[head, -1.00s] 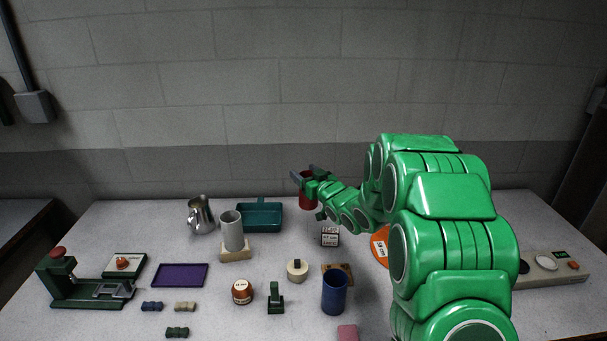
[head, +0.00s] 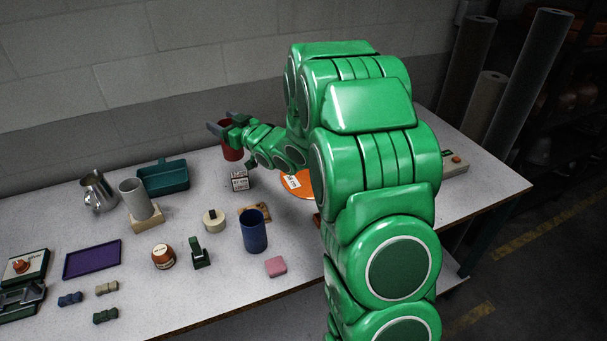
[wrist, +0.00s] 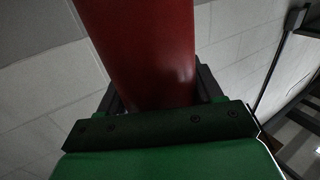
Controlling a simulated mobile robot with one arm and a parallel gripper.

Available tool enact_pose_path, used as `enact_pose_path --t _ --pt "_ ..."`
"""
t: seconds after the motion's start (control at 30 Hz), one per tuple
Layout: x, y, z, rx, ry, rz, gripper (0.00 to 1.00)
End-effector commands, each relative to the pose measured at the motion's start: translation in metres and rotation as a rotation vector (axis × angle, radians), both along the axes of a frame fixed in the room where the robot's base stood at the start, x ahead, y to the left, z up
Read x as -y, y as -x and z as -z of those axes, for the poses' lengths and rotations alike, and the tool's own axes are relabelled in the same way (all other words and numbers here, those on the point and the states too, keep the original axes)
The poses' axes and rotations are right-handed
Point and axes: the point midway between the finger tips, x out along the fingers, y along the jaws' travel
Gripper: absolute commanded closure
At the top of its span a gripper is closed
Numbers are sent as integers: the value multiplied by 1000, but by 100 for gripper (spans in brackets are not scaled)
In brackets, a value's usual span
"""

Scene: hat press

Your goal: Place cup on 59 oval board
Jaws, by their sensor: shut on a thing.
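My gripper (head: 226,129) is shut on a red cup (head: 232,152) at the back of the table. The red cup fills the upper middle of the wrist view (wrist: 140,50), between the dark fingers. Whether its base is clear of the table is hard to tell. An orange board (head: 296,188) with a white label lies to the right of the cup. My arm hides its right part, and the label is too small to read.
A blue cup (head: 254,232), a wooden plate (head: 262,212) and a pink block (head: 276,266) are nearer the front. A grey cylinder (head: 133,199), teal tray (head: 163,178) and metal jug (head: 98,192) stand left.

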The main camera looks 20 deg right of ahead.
Motion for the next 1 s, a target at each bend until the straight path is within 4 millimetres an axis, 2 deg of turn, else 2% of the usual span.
enact_pose_path --t 0.03,0.1,0.5,0.8,1.0 --pt "15 5 -1 2 3 9 85" --pt "30 13 -2 4 6 14 85" --pt "108 67 -3 4 14 44 85" --pt "154 115 -3 -2 6 67 85" --pt "178 146 -5 -3 -3 81 85"
